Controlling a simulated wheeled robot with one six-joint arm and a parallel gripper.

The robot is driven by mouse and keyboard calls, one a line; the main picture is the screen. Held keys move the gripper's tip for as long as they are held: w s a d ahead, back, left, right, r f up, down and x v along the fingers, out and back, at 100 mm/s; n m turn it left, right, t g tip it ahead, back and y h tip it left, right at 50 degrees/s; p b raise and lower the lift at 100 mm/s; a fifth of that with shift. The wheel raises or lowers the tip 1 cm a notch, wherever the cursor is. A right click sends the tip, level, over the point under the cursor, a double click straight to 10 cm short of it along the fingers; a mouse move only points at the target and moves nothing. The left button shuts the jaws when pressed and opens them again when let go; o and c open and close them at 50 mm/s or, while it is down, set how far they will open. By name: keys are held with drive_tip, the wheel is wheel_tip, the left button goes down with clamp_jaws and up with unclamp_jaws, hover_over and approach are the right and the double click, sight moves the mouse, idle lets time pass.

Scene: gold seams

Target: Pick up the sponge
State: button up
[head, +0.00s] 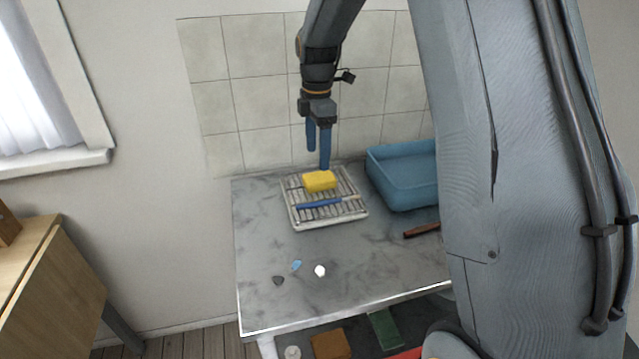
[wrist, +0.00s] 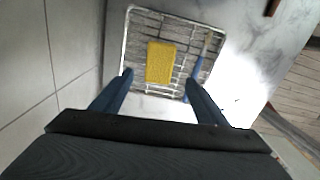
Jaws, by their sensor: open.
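The yellow sponge (head: 319,181) lies on a white wire rack (head: 300,220) at the back of the grey marble table. It also shows in the wrist view (wrist: 160,63), between and beyond my fingers. My gripper (head: 319,160) points down above the rack, its blue fingers just above and behind the sponge in the head view. The fingers (wrist: 158,82) are apart with nothing between them. The sponge appears apart from both fingers.
A blue-handled tool (head: 318,204) lies on the rack beside the sponge. A blue basin (head: 400,190) stands to the right. A reddish-brown object (head: 421,230) and several small pieces (head: 320,270) lie on the table. A tiled wall (head: 262,100) is close behind.

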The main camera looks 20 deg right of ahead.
sight(319, 177)
drive_tip(key=shift+w+d+f+p, duration=0.15)
drive_tip(key=shift+f+p, duration=0.4)
drive_tip(key=shift+f, duration=1.3)
drive_tip(key=shift+s+d+f+p, duration=0.1)
drive_tip(key=shift+f+p, duration=0.45)
drive_tip(key=shift+f, duration=1.25)
drive_tip(key=shift+c, duration=0.2)
drive_tip(key=c, duration=1.1)
